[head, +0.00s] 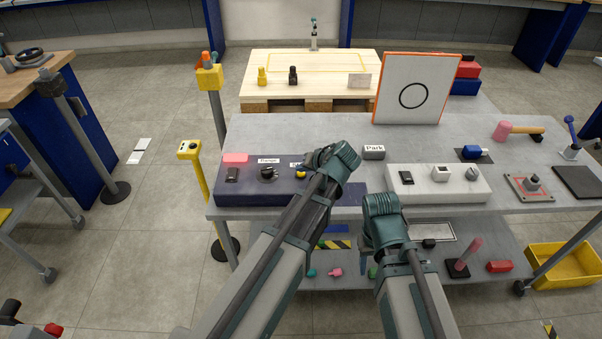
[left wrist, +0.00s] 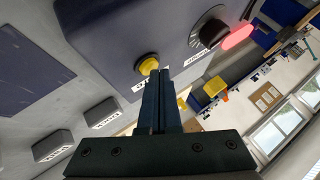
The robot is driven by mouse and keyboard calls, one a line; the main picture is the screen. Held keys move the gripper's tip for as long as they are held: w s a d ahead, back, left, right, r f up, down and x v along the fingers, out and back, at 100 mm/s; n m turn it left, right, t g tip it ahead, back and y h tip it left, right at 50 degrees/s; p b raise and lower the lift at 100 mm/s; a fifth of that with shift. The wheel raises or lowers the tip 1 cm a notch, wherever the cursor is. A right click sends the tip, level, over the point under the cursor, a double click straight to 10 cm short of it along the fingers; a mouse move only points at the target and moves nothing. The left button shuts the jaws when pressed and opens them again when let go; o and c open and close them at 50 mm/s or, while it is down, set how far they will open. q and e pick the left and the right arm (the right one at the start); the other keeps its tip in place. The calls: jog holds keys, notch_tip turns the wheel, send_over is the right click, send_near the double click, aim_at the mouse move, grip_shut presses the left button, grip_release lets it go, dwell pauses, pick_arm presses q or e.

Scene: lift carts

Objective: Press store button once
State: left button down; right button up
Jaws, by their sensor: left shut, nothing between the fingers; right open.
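A yellow round button (head: 301,202) sits on the dark blue control box (head: 268,192) on the grey table. Its label is mostly covered by my left arm, so I cannot read it in full. In the left wrist view the yellow button (left wrist: 147,66) stands just beyond the fingertips, with a partly hidden white label beside it. My left gripper (left wrist: 158,76) is shut and empty, its tips very close to the button; I cannot tell whether they touch it.
The dark box also carries a black knob (head: 267,173), a black switch (head: 232,174) and a pink lamp (head: 235,158). A white control box (head: 440,187) and a "Park" block (head: 374,152) stand to the right. A white panel (head: 415,88) stands behind.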

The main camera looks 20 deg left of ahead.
aim_at(303, 177)
pick_arm(q)
jog(key=shift+f, duration=0.2)
jog(key=shift+r, duration=0.1)
jog(key=shift+r+p, duration=0.7)
notch_tip(303, 177, up, 5)
jog(key=p, duration=0.5)
dwell(0.3)
dwell(0.6)
